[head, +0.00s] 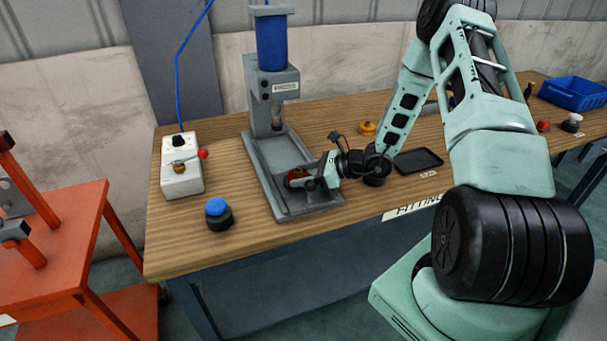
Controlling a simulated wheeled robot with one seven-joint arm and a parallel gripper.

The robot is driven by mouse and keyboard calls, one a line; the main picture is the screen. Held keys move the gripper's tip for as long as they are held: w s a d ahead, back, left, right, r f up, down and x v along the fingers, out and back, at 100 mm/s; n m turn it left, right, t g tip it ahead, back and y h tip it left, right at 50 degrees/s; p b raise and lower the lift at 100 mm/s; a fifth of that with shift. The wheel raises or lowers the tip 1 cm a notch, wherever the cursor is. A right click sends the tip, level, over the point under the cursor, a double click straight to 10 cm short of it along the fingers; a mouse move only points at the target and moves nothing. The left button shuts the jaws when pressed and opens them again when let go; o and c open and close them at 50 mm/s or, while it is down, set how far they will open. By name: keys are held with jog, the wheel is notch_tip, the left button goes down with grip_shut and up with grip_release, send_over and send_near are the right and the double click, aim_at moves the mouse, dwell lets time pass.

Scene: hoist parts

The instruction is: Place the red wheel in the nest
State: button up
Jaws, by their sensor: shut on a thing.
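My gripper (304,181) reaches in from the right over the base plate of the grey press (268,150). It is shut on the red wheel (294,174), of which only a small red part with a brownish top shows at the fingertips. The wheel is low over the front part of the plate; I cannot tell whether it touches anything below. The nest is not clearly visible; the gripper and wheel may hide it.
A valve box with a red-knobbed lever (182,172) and a blue-topped button (218,213) stand left of the press. A black tray (418,161) and a yellow part (367,128) lie to the right. A blue bin (574,91) is at the far right. An orange cart (60,235) stands at left.

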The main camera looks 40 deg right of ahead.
jog(key=o, duration=1.1)
